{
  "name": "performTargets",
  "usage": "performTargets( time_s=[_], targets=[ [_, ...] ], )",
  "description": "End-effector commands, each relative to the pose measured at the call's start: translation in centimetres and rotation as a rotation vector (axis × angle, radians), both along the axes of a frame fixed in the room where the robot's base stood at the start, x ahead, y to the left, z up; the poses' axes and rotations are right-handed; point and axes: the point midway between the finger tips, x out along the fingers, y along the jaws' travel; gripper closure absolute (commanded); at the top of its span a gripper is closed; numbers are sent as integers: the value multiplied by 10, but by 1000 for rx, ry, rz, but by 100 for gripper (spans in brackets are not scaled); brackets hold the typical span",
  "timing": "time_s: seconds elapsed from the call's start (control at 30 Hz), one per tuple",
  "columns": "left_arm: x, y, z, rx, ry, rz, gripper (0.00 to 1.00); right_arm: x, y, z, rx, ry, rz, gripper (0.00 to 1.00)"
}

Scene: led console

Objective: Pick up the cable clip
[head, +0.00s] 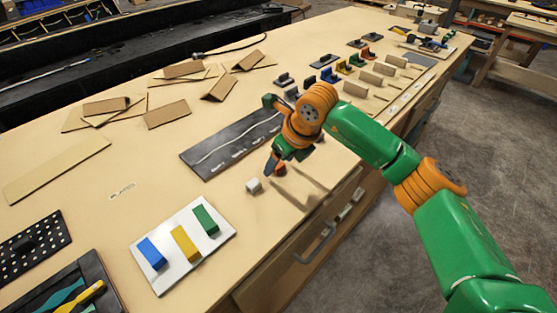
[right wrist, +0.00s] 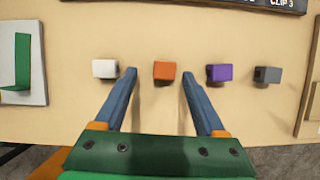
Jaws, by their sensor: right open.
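Several small block-like cable clips stand in a row on the table in the right wrist view: a white one (right wrist: 105,69), an orange one (right wrist: 164,71), a purple one (right wrist: 219,73) and a grey one (right wrist: 267,75). My right gripper (right wrist: 160,74) is open, its fingertips on either side of the orange clip; contact cannot be told. In the head view my right gripper (head: 275,165) is low over the table, with the white clip (head: 254,186) beside it and the orange clip (head: 280,170) partly hidden. The purple and grey clips are hidden there. My left gripper is not in view.
A dark board (head: 215,158) with a white cable line lies behind the clips. A white plate (head: 158,277) with blue, yellow and green blocks is at the near left. Cardboard pieces (head: 167,114) lie farther back. A drawer handle (head: 315,243) projects from the table's front.

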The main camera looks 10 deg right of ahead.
Motion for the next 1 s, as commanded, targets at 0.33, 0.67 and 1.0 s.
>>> performTargets(
  time_s=[0.33,0.67,1.0],
  targets=[
    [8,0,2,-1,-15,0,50,2,2,-8,0,-1,1,46],
    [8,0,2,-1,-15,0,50,2,2,-8,0,-1,1,100],
    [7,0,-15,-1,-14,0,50,3,2,9,1,-6,0,100]
  ],
)
